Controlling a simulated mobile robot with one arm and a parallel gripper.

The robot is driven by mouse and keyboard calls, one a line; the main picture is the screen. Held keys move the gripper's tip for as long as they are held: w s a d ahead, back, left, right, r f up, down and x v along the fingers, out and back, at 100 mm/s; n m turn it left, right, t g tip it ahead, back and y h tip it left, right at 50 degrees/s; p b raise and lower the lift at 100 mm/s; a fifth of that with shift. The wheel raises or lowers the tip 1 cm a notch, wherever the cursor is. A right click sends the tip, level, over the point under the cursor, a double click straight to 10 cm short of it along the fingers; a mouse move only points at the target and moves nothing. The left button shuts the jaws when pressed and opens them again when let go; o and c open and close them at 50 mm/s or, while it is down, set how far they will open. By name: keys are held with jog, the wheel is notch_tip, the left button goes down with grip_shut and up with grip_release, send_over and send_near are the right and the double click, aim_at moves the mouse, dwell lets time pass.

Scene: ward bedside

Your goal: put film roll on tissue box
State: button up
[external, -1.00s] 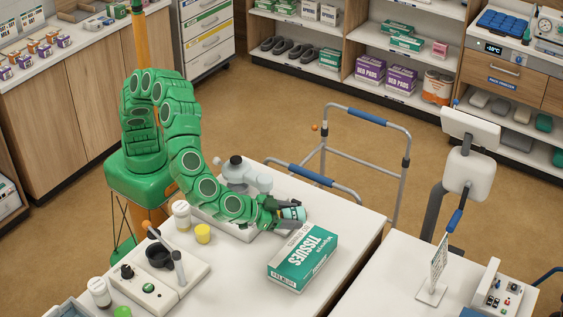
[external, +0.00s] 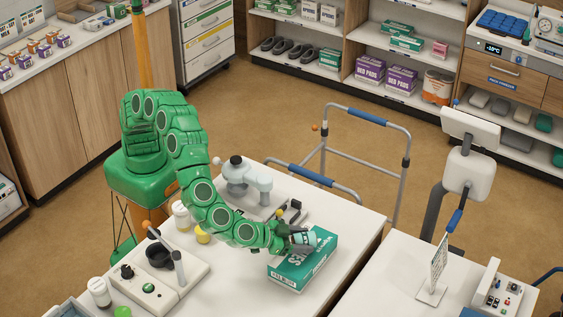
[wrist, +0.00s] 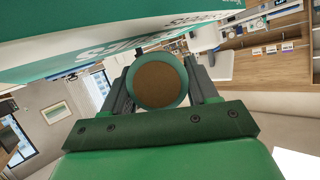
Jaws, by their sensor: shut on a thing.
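The tissue box (external: 303,267) is green and white and lies on the white table. It also fills the top of the wrist view (wrist: 120,40). My gripper (external: 294,240) is shut on the film roll (external: 304,239), a pale teal cylinder. In the wrist view, the roll's round brown end (wrist: 160,84) sits between the two fingers. In the external view the roll overlaps the upper left part of the box's top. I cannot tell whether it touches the box. My gripper hides part of the box's lettering.
A white and grey microscope-like device (external: 246,182) stands behind my arm. Small black and yellow items (external: 291,209) lie behind the box. A yellow cup (external: 203,235) and a white device with a black bowl (external: 158,272) are at left. The table is clear right of the box.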

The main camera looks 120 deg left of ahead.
jog(key=shift+f, duration=0.5)
jog(key=shift+f, duration=0.1)
jog(key=o, duration=1.2)
jog(key=v, duration=1.2)
